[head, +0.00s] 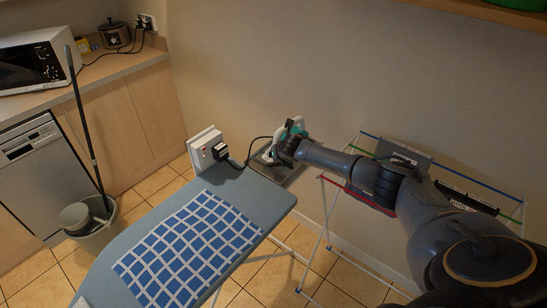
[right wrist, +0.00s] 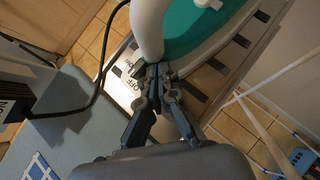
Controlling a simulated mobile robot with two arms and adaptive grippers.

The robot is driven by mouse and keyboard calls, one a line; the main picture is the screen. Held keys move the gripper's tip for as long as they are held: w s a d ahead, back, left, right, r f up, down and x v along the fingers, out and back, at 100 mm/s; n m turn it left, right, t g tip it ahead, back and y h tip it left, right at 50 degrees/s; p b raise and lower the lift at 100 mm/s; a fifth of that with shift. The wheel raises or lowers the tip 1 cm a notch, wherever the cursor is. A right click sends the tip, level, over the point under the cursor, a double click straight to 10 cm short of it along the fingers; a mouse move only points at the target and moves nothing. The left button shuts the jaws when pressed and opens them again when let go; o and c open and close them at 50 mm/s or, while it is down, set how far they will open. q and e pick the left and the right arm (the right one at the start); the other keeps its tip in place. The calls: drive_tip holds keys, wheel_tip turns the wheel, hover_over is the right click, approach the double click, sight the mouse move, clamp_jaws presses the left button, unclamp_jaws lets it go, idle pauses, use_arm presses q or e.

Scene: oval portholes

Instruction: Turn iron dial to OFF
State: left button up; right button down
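The teal and white iron (head: 290,130) sits on a rest at the far right end of the ironing board (head: 255,195). It also shows in the right wrist view, with its white handle (right wrist: 149,30) and teal body (right wrist: 192,28). My right gripper (head: 283,148) is at the iron. In the right wrist view its fingertips (right wrist: 156,76) are close together at the lower end of the white handle. A pale plate with black lettering, partly reading OFF (right wrist: 133,92), lies just left of the fingertips. The dial is not clearly visible; the fingers may cover it. My left gripper is out of view.
A blue checked cloth (head: 190,250) lies on the board. A white box with a black plug (head: 207,148) stands at its edge; a black cord (right wrist: 97,85) runs to the iron. A drying rack (head: 325,215) stands right, below my right arm. A mop bucket (head: 95,225) is left.

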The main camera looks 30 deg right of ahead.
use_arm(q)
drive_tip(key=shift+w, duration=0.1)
use_arm(e)
drive_tip(key=shift+w+d, duration=0.1)
drive_tip(key=shift+d, duration=0.15)
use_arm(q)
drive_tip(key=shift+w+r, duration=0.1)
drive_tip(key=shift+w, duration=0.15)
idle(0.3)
